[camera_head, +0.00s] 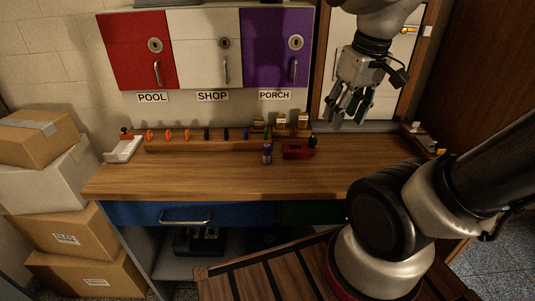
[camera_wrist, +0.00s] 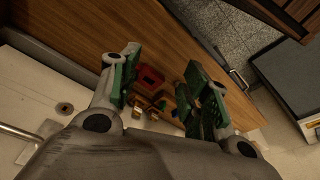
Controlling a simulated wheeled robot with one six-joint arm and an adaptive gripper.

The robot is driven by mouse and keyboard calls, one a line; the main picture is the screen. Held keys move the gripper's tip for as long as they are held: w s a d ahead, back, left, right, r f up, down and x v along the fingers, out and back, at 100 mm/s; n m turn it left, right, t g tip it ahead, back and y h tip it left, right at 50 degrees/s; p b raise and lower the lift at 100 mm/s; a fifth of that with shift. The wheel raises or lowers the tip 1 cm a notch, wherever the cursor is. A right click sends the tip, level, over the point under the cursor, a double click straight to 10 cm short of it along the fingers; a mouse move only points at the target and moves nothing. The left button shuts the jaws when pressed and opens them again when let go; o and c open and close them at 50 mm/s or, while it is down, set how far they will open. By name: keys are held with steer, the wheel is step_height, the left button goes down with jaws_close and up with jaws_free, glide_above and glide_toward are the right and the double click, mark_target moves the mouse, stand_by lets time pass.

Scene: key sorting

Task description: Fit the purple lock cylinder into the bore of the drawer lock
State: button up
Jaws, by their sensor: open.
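A small upright cylinder with purple on it (camera_head: 267,153) stands on the wooden workbench, just left of a red block-like fixture (camera_head: 298,149). I cannot tell a drawer lock bore for certain. A blue drawer (camera_head: 190,213) with a metal handle and a dark green drawer front (camera_head: 310,212) are under the benchtop. My gripper (camera_head: 347,108) is raised above the back right of the bench, to the right of the cylinder and apart from it. Its green-padded fingers are spread and empty. In the wrist view, the red fixture (camera_wrist: 149,77) shows beyond the open fingers (camera_wrist: 163,82).
Red (camera_head: 130,70), white (camera_head: 190,75) and purple (camera_head: 262,70) cabinets hang above the bench. A wooden rack (camera_head: 190,146) with several coloured keys runs along the back. A white tray (camera_head: 124,150) sits at left. The bench front is clear. Boxes (camera_head: 85,273) are stacked at left.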

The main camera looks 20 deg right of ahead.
steer(key=w+a+f+m+g, duration=0.1)
steer(key=w+a+f+g, duration=0.1)
steer(key=w+a+f, duration=0.4)
steer(key=m, duration=1)
glide_above(267, 145)
steer(key=f, duration=0.4)
steer(key=shift+s+d+g+h, duration=0.25)
steer(key=shift+g+h, duration=0.05)
steer(key=shift+w+a+r+m, duration=0.1)
steer(key=shift+w+r+m, duration=0.15)
steer(key=shift+m, duration=0.35)
steer(key=shift+w+f+m, duration=0.1)
steer(key=shift+m, duration=0.5)
steer(key=shift+f+m, duration=0.1)
steer(key=shift+m, duration=0.2)
steer(key=shift+f, duration=0.35)
steer(key=f, duration=0.7)
steer(key=shift+a, duration=0.2)
jaws_close()
